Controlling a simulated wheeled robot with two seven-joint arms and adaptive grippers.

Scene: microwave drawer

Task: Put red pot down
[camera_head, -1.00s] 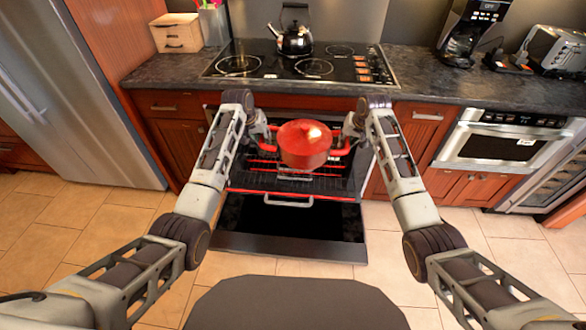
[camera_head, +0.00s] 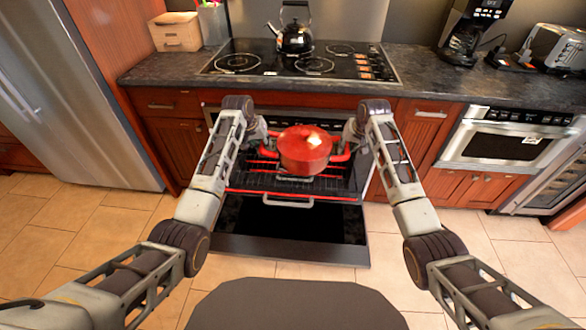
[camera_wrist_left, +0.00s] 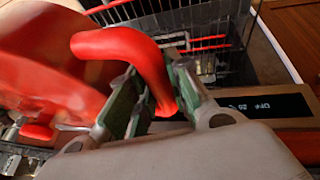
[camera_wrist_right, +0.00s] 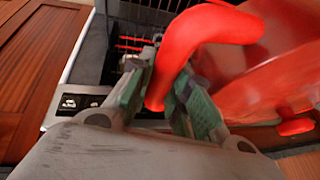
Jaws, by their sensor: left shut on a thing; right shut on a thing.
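The red pot (camera_head: 305,152) with its lid is in the middle of the head view, over the pulled-out oven rack (camera_head: 250,185) at the open oven. My left gripper (camera_head: 268,138) is shut on the pot's left handle; the red handle (camera_wrist_left: 130,50) runs between its green-padded fingers (camera_wrist_left: 150,108) in the left wrist view. My right gripper (camera_head: 346,136) is shut on the other handle, seen in the right wrist view (camera_wrist_right: 190,40) between the fingers (camera_wrist_right: 165,98). The pot looks level. I cannot tell whether its base touches the rack.
The open oven door (camera_head: 290,245) lies low in front. A cooktop (camera_head: 300,65) with a black kettle (camera_head: 294,38) is above. A coffee maker (camera_head: 465,35) and toaster (camera_head: 553,48) stand on the counter at right. A fridge (camera_head: 75,85) stands at left.

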